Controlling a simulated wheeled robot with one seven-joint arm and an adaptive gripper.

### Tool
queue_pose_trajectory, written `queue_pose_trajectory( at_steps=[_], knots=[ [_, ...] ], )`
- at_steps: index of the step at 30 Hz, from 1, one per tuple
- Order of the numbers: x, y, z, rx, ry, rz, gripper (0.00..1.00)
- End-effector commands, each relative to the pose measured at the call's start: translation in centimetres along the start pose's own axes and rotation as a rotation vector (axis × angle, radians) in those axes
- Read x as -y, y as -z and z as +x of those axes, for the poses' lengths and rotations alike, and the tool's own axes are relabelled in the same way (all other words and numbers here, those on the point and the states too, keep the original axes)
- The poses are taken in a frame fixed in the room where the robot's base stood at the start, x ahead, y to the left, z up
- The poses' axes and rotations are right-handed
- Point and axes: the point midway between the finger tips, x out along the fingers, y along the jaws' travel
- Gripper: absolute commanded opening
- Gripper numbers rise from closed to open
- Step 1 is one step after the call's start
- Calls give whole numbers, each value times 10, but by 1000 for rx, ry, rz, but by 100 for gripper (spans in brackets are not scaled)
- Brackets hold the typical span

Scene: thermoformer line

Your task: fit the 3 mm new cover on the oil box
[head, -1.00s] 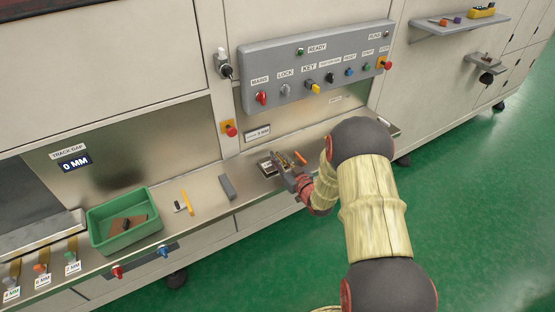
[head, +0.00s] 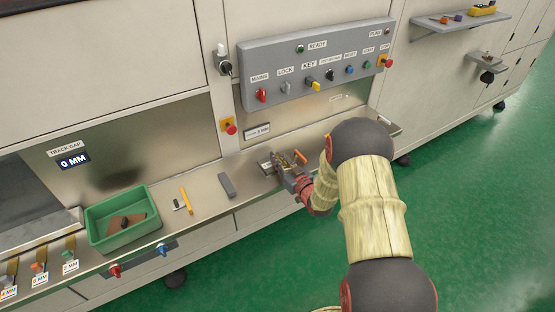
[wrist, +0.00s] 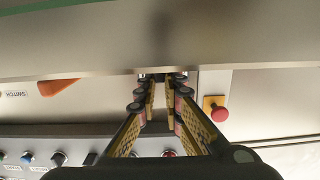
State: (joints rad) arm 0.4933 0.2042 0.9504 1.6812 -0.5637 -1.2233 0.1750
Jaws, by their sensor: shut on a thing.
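My gripper (head: 279,161) is low over the right part of the steel ledge, under the control panel. In the wrist view its fingers (wrist: 163,77) are close together on a small thing, mostly hidden between the tips; I cannot tell what it is. A small grey flat piece (head: 264,167) shows just left of the gripper; I cannot tell whether it is the oil box or a cover. An orange piece (head: 300,157) lies beside the gripper, and an orange shape (wrist: 58,88) shows in the wrist view. Neither the 3 mm cover nor the oil box can be clearly made out.
A green bin (head: 148,231) holds brown pieces. A yellow stick (head: 186,201) and a grey block (head: 226,186) lie on the ledge (head: 208,194). Knobbed pieces with MM labels (head: 39,281) stand at the left.

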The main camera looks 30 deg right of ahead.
Motion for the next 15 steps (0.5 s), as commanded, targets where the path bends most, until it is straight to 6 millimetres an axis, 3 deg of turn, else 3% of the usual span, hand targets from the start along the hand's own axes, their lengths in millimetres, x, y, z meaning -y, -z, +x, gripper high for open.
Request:
queue_pose_trajectory(
  at_steps=[7,8,15],
  knots=[
    [0,-6,1,-1,0,0,0],
    [0,-6,1,-1,0,0,10],
    [0,-5,0,0,0,0,24]
  ],
)
